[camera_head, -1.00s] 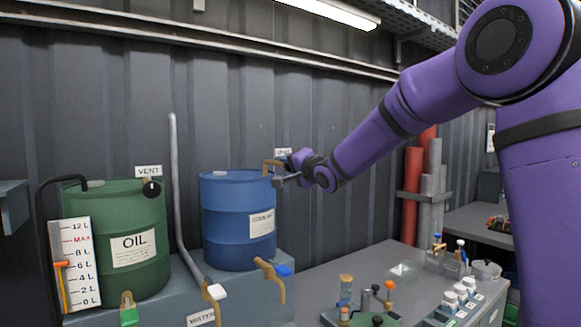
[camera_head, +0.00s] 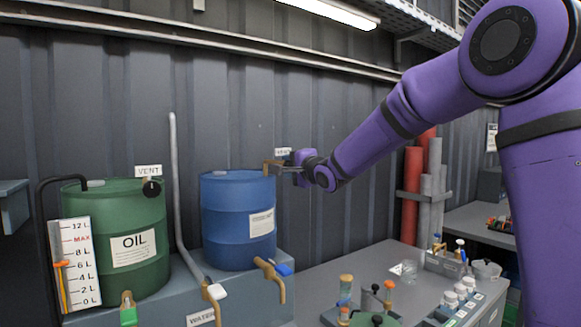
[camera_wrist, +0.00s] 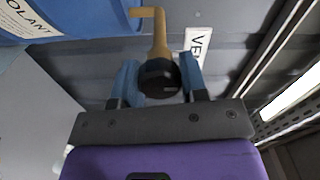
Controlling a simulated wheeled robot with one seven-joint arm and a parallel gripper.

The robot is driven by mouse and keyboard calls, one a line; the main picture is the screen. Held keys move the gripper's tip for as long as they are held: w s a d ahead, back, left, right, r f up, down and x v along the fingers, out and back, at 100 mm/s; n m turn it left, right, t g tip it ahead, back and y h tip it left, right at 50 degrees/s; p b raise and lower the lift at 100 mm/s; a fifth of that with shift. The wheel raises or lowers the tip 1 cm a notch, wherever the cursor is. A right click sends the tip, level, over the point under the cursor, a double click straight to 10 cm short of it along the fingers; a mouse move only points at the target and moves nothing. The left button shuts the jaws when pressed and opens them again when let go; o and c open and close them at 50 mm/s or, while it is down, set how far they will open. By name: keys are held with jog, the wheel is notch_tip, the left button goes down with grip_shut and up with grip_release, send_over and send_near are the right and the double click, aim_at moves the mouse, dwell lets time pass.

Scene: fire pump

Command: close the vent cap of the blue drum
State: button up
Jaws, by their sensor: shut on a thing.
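The blue drum (camera_head: 236,222) stands on the grey bench, left of my arm in the head view. A corner of the drum shows in the wrist view (camera_wrist: 75,18). A brass vent pipe (camera_wrist: 160,38) sticks out at the drum's upper right side. The black vent cap (camera_wrist: 158,78) sits at the end of this pipe, between my blue fingers. My gripper (camera_wrist: 160,85) is shut on the vent cap. In the head view, my gripper (camera_head: 290,164) is beside the drum's top right edge, and the cap is hard to make out there.
A green oil drum (camera_head: 128,235) with its own vent cap stands to the left. A grey pipe (camera_head: 178,200) rises between the drums. Brass taps (camera_head: 272,278) project in front. Bottles and small parts (camera_head: 465,288) crowd the bench at right. The wall is close behind.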

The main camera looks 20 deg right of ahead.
jog(key=o, duration=0.9)
jog(key=shift+o, duration=0.2)
jog(key=v, duration=1)
jog(key=shift+s+d, duration=0.15)
jog(key=shift+s, duration=0.25)
jog(key=s+d+f+n+g+h, duration=0.1)
jog(key=s+f+n+g+h, duration=0.1)
jog(key=s, duration=1)
jog(key=s+d+f+n+g+h, duration=0.1)
jog(key=s+f+n+g, duration=0.4)
jog(key=s, duration=0.8)
jog(key=s+d+f+n+g+h, duration=0.1)
jog(key=s+f+n+g, duration=0.3)
jog(key=s, duration=0.8)
jog(key=shift+s+n+g+h, duration=0.25)
jog(key=shift+n+g+h, duration=0.25)
jog(key=shift+n+h, duration=0.35)
